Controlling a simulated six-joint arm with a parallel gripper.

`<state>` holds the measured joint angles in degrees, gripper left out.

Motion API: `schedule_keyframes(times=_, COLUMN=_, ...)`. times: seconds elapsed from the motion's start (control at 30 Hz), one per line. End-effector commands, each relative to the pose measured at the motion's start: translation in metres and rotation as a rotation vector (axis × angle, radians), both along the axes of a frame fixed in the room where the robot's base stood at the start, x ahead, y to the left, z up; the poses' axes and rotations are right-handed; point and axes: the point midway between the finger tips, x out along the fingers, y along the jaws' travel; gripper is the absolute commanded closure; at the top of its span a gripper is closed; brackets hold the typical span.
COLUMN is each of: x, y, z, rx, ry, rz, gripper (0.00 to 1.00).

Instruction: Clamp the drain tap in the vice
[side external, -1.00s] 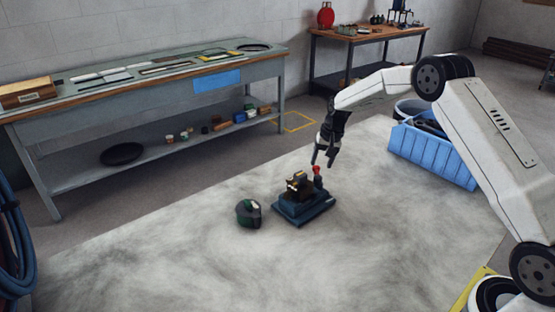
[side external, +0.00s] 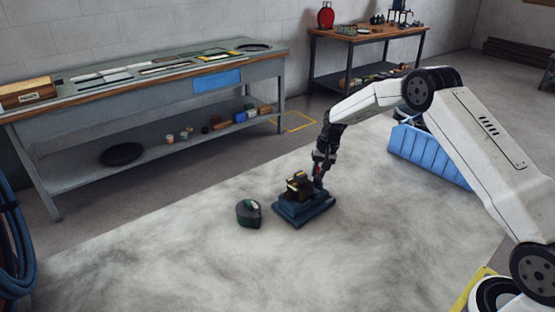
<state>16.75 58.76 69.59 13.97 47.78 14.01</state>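The vice (side external: 304,209) stands on the pale floor mat on a dark blue base. The brass-coloured drain tap (side external: 298,178) sits at the vice's dark jaws; how tightly it is held cannot be told. A red-topped handle (side external: 317,170) rises at the vice's right rear, now mostly hidden by my gripper. My gripper (side external: 319,180) points down at this handle, with its fingers at or around it. The fingers are too small and overlapped to show whether they are closed on it.
A dark green, rounded object (side external: 248,213) sits on the mat (side external: 180,260) just left of the vice. A blue crate (side external: 427,153) stands behind to the right. A long grey workbench (side external: 150,90) runs along the wall. The front of the mat is clear.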

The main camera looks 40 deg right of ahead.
Motion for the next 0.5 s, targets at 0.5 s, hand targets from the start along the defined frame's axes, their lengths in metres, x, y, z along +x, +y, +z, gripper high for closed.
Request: schedule_keyframes(times=0.5, x=-0.0033, y=0.0017, z=-0.001, rx=0.005, ry=0.01, rz=-0.062, gripper=1.0)
